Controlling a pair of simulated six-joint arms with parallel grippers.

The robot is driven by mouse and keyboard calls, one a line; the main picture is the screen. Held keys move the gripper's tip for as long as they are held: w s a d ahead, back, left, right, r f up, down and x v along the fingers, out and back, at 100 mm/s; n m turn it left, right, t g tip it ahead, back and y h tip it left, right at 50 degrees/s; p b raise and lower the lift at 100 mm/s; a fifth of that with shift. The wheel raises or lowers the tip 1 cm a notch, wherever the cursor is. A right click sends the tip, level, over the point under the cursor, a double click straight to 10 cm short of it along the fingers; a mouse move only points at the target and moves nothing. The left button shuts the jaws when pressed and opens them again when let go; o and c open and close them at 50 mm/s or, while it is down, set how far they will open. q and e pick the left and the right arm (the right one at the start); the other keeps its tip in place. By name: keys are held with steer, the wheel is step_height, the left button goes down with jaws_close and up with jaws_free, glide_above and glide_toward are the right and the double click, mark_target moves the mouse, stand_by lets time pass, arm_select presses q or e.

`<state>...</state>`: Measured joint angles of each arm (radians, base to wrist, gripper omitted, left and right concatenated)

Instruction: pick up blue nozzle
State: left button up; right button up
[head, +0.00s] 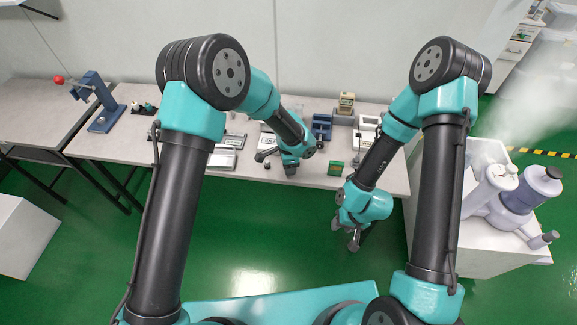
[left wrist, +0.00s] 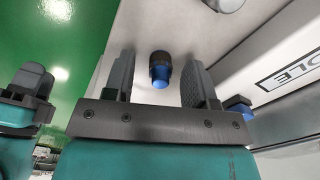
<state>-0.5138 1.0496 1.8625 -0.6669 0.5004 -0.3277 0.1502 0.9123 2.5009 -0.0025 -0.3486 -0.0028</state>
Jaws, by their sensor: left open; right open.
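The blue nozzle (left wrist: 160,72), a small part with a black upper section and a blue lower end, is on the pale tabletop in the left wrist view. It appears between the two fingers of my open left gripper (left wrist: 157,82), apart from both; how far below it lies is unclear. In the head view my left gripper (head: 276,162) is above the front part of the table, and I cannot make out the nozzle there. My right gripper (head: 345,233) is open and empty, in front of the table edge over the green floor.

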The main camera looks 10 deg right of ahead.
stand_by(0.3)
arm_select(q)
jaws_close()
stand_by(0.3)
steer(key=shift+r, duration=0.85)
step_height(320, 180, up, 2)
steer(key=shift+r, duration=0.1)
steer(key=s+a+r, duration=0.1)
steer(key=s+a, duration=0.1)
steer(key=s, duration=1.4)
steer(key=shift+w, duration=0.1)
